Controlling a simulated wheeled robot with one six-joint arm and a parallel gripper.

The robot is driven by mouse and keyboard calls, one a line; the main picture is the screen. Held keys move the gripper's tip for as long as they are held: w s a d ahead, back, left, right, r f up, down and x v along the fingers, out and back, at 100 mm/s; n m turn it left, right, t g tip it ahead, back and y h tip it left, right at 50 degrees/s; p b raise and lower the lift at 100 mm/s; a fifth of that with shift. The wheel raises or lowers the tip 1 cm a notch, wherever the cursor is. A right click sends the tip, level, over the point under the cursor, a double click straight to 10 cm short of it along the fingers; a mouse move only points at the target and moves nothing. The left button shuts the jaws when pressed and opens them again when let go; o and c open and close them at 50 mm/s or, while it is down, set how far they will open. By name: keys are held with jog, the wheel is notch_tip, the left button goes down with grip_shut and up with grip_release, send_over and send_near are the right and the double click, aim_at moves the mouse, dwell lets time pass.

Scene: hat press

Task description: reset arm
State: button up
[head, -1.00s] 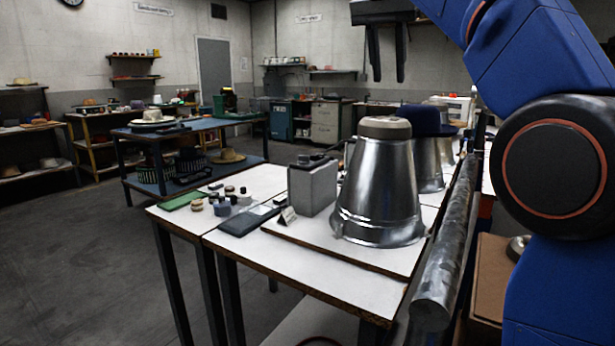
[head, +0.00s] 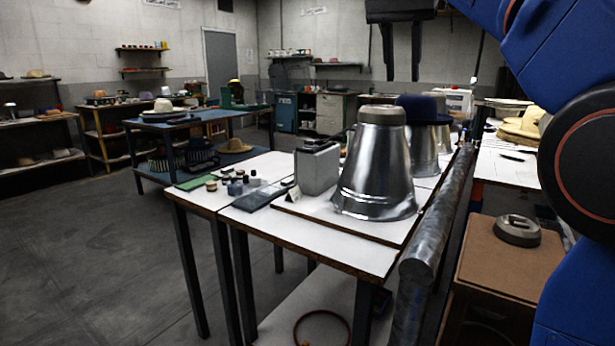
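My gripper (head: 402,66) hangs at the top of the head view, its two dark fingers pointing down. The fingers are apart with nothing between them. It is above the large metal hat press cone (head: 375,170), clear of it in the picture. My blue arm fills the right side of the view and leads up out of the frame. A dark blue hat (head: 424,108) sits on another metal form behind the first cone.
The white-topped table (head: 310,240) carries a grey metal box (head: 317,168) and small pots. A grey pipe (head: 432,220) runs along its right side. A wooden box (head: 508,260) with a metal disc (head: 517,230) stands right. Open floor (head: 90,260) lies left.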

jog(key=s+d+f+n, duration=0.2)
jog(key=s+f, duration=0.8)
jog(key=f, duration=0.5)
jog(key=s+d+f+n+y, duration=0.1)
jog(key=s+d+f+n, duration=0.1)
jog(key=s+f, duration=0.9)
jog(key=s+d+f+n+t+y, duration=0.1)
jog(key=s+d+f, duration=0.3)
jog(key=s+f, duration=0.6)
notch_tip(320, 180, down, 11)
jog(key=shift+s+d+f+n, duration=0.2)
jog(key=shift+d+n, duration=0.1)
jog(key=shift+n, duration=0.2)
